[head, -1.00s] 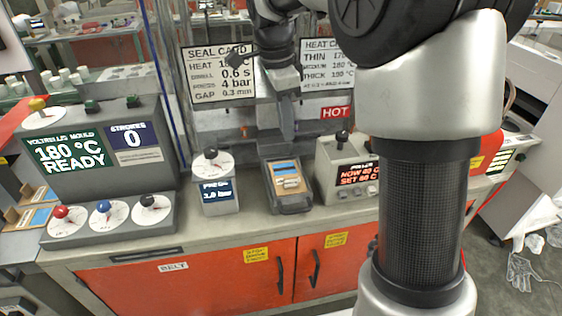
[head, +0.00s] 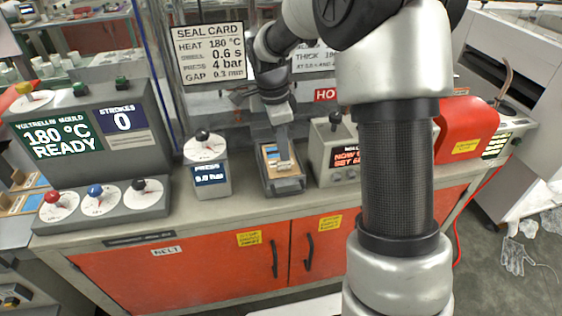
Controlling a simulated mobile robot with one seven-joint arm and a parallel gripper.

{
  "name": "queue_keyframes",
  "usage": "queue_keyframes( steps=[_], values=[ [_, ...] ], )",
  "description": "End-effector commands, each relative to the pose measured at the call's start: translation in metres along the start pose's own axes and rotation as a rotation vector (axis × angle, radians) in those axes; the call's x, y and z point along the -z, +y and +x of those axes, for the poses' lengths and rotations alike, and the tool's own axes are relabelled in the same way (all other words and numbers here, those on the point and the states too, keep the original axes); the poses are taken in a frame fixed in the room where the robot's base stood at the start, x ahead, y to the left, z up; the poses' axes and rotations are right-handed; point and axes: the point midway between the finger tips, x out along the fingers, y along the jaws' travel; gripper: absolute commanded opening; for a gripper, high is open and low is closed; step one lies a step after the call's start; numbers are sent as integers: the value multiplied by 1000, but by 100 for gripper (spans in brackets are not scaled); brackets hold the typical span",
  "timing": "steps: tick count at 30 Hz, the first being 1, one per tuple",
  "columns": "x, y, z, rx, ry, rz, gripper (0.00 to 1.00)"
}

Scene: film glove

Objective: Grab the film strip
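A small dark tray (head: 286,187) stands on the bench between the press unit and the heater box. In it lies a tan piece with blue and pale bands (head: 270,153). It may be the film strip, but I cannot tell for sure at this size. My gripper (head: 284,160) points down over this tray, with its tip in front of the tan piece and hiding part of it. I cannot tell whether the tip touches it, or whether the fingers are open or shut.
The press unit (head: 207,172) with a dial stands left of the tray, and the heater box (head: 335,158) with a red display stands right. The grey mould console (head: 90,155) is at the left. A seal card (head: 210,55) hangs behind.

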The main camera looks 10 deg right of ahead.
Motion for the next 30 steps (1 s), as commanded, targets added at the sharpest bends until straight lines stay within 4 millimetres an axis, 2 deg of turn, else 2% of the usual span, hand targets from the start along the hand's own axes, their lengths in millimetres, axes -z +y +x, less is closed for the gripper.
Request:
queue_keyframes(
  steps=[9, 12, 19, 22, 30],
  values=[
    [-2, 0, 43, -4, 0, -1, 16],
    [-2, 0, 50, -2, -1, 0, 16],
    [-2, -1, 51, 0, -1, 0, 16],
    [-2, -1, 51, 0, 0, 0, 1],
    [-2, -1, 51, 0, 0, 0, 0]
  ],
)
